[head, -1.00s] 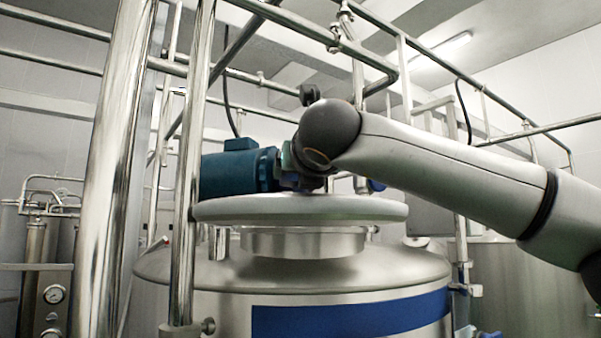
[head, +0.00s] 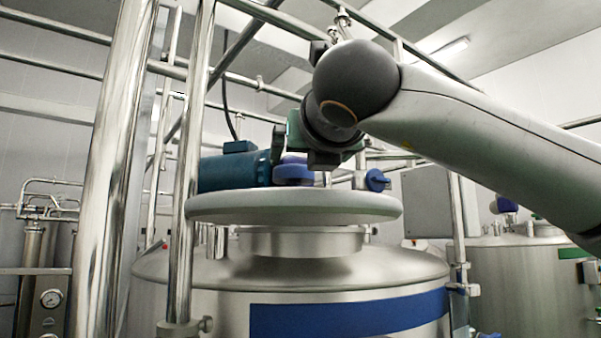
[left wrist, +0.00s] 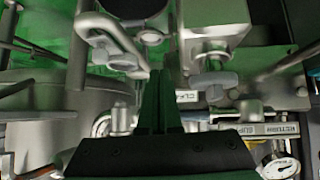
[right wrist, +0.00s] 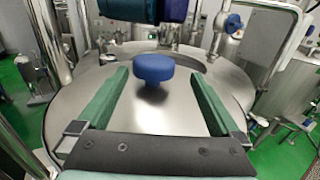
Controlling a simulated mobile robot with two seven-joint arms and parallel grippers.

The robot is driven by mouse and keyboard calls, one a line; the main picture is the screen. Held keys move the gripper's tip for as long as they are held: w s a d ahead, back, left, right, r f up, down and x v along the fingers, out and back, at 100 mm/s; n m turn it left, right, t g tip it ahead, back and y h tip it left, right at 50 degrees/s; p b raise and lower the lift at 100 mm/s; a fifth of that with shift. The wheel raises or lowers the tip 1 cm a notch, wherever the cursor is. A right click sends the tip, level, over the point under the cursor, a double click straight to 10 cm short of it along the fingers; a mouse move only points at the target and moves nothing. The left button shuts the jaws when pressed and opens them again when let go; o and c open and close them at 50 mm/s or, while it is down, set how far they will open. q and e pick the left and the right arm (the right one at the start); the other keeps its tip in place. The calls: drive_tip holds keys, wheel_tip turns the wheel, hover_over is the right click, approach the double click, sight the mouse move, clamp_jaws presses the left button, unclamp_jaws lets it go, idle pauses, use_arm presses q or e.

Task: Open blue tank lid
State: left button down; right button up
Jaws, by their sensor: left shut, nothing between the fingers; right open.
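The tank's round steel lid (head: 293,208) lies above the neck (head: 300,241) of a steel tank with a blue band (head: 350,315). A blue knob (right wrist: 153,68) stands up from the lid in the right wrist view; it also shows on the lid in the head view (head: 293,172). My right gripper (head: 302,152) is open above the lid, close to the knob. In the right wrist view its green fingers (right wrist: 160,85) stand apart on either side of the knob, not touching it. My left gripper (left wrist: 160,85) is shut and empty, outside the head view.
A blue-green motor (head: 230,171) sits behind the lid on the left. Steel posts (head: 186,180) rise close to the tank's left side. A blue-handled valve (head: 376,180) is at the back right. Pipes and fittings (left wrist: 212,50) fill the left wrist view.

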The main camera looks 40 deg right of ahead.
drive_tip(key=shift+v, duration=1.9)
drive_tip(key=shift+w+a+f, duration=0.1)
